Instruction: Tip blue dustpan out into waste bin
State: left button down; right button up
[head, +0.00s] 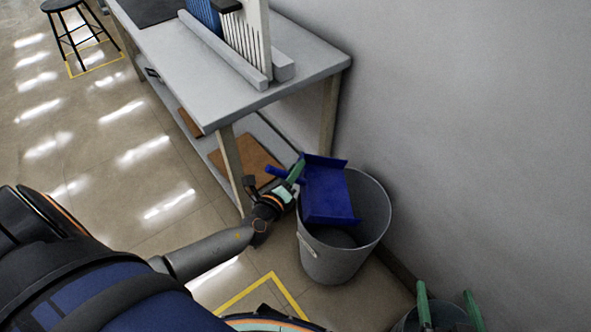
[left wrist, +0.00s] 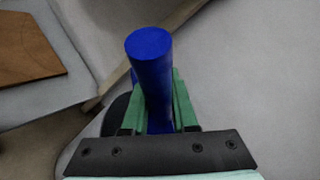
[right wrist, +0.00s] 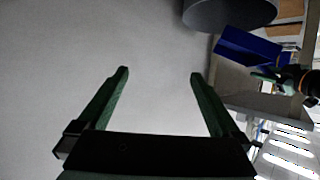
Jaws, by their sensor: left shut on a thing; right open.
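The blue dustpan (head: 326,194) is over the mouth of the grey waste bin (head: 338,262) in the head view, its pan tilted. I see no debris on its visible face. My left gripper (head: 296,173) is shut on its handle, beside the bin's left rim; the left wrist view shows the blue handle (left wrist: 150,70) between the green fingers. My right gripper (head: 450,301) is open and empty, to the lower right of the bin. The right wrist view also shows the dustpan (right wrist: 246,47) and part of the bin (right wrist: 228,12). The bin's floor is partly hidden.
A grey workbench (head: 315,62) with a lower shelf holding a brown board (head: 243,158) stands behind the bin. A plain wall (head: 470,130) closes off the right side. A black stool (head: 66,8) stands far left. The floor left of the bench is open.

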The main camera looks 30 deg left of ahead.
notch_tip(320, 180, up, 21)
jog(key=w+a+n+t+y+b, duration=0.15)
jog(key=n+t+y+b, duration=0.3)
jog(key=t, duration=0.45)
jog(key=s+r+n+y+b, duration=0.4)
jog(key=s+r+n+y, duration=0.1)
jog(key=s+r+y, duration=0.15)
pick_arm(q)
jog(key=f+n+b, duration=0.1)
jog(key=s+a+f+n+t+b, duration=0.1)
jog(key=f, duration=0.1)
jog(key=a+f+n+b, duration=0.1)
jog(key=shift+s+a+f+t+b, duration=0.25)
jog(key=shift+s+f+t+b, duration=0.05)
jog(key=shift+s+t+b, duration=0.1)
pick_arm(e)
jog(key=shift+m+t+y, duration=0.3)
jog(key=shift+m+y, duration=0.1)
jog(key=shift+m, duration=0.15)
jog(key=f, duration=0.3)
jog(key=w+a+f, duration=0.1)
jog(key=f, duration=0.1)
jog(key=shift+w+f, duration=0.1)
jog(key=shift+f, duration=0.05)
